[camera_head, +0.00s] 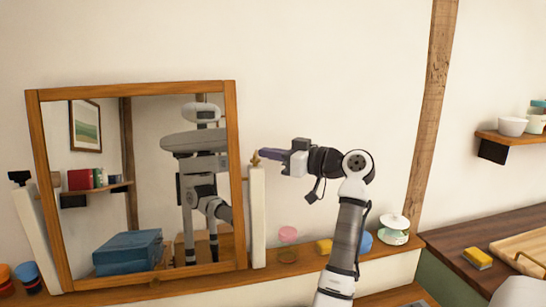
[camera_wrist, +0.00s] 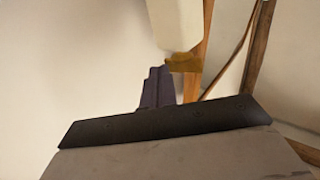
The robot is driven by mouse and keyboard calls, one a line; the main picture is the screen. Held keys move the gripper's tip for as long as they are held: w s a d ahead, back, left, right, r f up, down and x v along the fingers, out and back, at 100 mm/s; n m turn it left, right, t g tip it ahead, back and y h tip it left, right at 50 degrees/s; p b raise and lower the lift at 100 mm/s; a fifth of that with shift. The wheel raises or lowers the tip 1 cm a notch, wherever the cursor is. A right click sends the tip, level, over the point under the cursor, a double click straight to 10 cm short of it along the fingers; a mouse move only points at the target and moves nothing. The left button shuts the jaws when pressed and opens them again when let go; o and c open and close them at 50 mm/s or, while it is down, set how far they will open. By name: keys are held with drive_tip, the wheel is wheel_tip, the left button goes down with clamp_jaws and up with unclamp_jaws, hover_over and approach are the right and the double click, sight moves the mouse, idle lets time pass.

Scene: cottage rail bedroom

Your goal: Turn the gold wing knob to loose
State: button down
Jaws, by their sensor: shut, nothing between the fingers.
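The gold wing knob (camera_head: 255,159) sits at the top of a white post (camera_head: 257,215) beside the right edge of the wood-framed mirror (camera_head: 236,130). In the wrist view the knob (camera_wrist: 184,62) shows at the end of the white post (camera_wrist: 176,22). My gripper (camera_head: 264,154) reaches in from the right, its purple fingers shut and their tips close to the knob. In the wrist view the purple fingertips (camera_wrist: 157,82) are just left of the knob. I cannot tell whether they touch it. Nothing shows between the fingers.
A black knob (camera_head: 19,177) tops the left post. The wooden ledge (camera_head: 170,290) holds a pink-topped jar (camera_head: 288,235), a yellow item (camera_head: 324,246), and a white-and-green lidded pot (camera_head: 394,229). A wooden beam (camera_head: 433,100) and shelf (camera_head: 515,136) are at right. The wall above my arm is clear.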

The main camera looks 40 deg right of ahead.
drive_tip(key=shift+w, duration=0.9)
drive_tip(key=shift+s+d+b, duration=0.1)
drive_tip(key=shift+d+b, duration=0.05)
drive_tip(key=shift+b, duration=0.15)
idle(0.9)
